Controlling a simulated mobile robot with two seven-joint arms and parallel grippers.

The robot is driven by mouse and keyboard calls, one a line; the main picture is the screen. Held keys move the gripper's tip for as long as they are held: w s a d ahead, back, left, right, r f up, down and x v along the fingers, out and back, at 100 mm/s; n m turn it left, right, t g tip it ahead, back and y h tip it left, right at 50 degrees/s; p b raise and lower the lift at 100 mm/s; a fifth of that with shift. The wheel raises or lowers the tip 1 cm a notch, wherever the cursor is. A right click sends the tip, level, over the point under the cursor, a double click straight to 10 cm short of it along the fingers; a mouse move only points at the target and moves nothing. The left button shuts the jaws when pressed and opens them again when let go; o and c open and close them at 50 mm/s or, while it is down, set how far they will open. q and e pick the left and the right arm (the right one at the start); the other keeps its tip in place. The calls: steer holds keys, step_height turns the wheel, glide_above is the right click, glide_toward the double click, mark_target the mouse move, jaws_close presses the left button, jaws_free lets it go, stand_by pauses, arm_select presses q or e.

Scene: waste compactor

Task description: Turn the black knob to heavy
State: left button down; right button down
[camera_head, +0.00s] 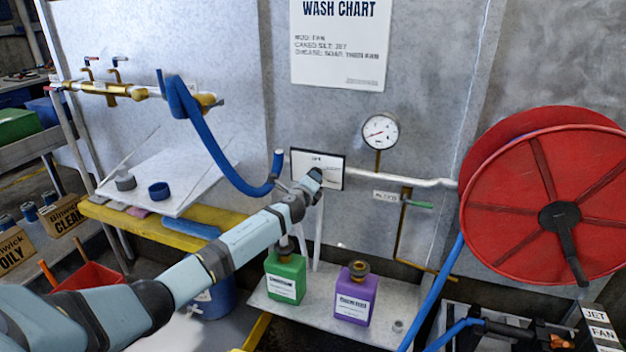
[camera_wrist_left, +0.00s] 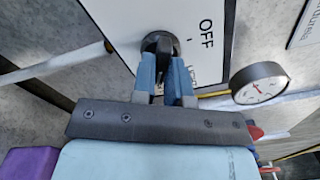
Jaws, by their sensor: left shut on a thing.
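The black knob (camera_wrist_left: 160,43) sits on a white panel (camera_wrist_left: 118,22) with a dark edge. In the left wrist view, the word OFF stands beside it, and another label is partly hidden by a finger. My left gripper (camera_wrist_left: 163,65) is at the knob, its two blue-grey fingers shut on it. The knob is hidden there behind the gripper. My right gripper is not in view.
A pipe (camera_head: 405,180) and a pressure gauge (camera_head: 380,131) are right of the panel. A blue hose (camera_head: 215,150) hangs close on its left. Green (camera_head: 285,277) and purple (camera_head: 353,293) jugs stand below. A large red reel (camera_head: 510,210) fills the right.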

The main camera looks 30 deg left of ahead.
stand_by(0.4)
arm_select(q)
steer(key=c, duration=1.1)
jaws_free()
steer(key=shift+c, duration=0.2)
steer(key=shift+s, duration=0.15)
steer(key=p+v, duration=0.1)
steer(key=v, duration=1.2)
steer(key=shift+s, duration=0.3)
steer(key=shift+f, duration=0.15)
